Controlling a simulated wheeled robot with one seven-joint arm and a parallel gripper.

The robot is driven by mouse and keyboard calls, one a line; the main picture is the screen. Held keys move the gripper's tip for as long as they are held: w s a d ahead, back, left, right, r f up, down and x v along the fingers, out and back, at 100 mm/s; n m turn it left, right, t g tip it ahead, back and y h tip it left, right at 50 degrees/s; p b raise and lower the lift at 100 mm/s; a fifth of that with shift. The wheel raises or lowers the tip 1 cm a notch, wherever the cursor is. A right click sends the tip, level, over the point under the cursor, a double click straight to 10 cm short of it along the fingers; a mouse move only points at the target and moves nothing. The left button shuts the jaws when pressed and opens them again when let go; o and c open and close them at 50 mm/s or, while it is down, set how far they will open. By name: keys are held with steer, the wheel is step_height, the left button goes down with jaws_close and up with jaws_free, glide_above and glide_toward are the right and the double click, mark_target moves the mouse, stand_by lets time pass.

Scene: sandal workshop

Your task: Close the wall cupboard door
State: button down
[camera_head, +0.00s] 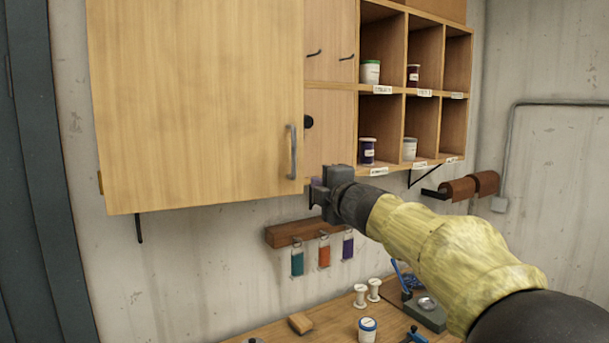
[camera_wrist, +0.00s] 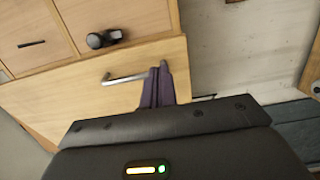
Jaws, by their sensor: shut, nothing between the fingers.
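The wall cupboard door (camera_head: 200,95) is a large pale wooden panel at the left in the head view. It has a grey vertical bar handle (camera_head: 292,152) near its right edge. My gripper (camera_head: 316,193) is shut and empty, just right of and below the handle. In the wrist view its purple fingers (camera_wrist: 158,72) are together beside one end of the handle (camera_wrist: 125,78), in front of the door (camera_wrist: 80,105). Whether they touch is unclear.
Small wooden fronts (camera_head: 330,62) and open cubbies with jars (camera_head: 440,60) adjoin the door. A brown rack (camera_head: 290,232) with coloured tags hangs below. A bench (camera_head: 290,335) holds spools, a jar and tools. Bare wall (camera_head: 190,270) lies under the cupboard.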

mark_target(299, 174)
steer(key=p+x, duration=0.2)
steer(key=x, duration=0.6)
steer(key=shift+p, duration=0.35)
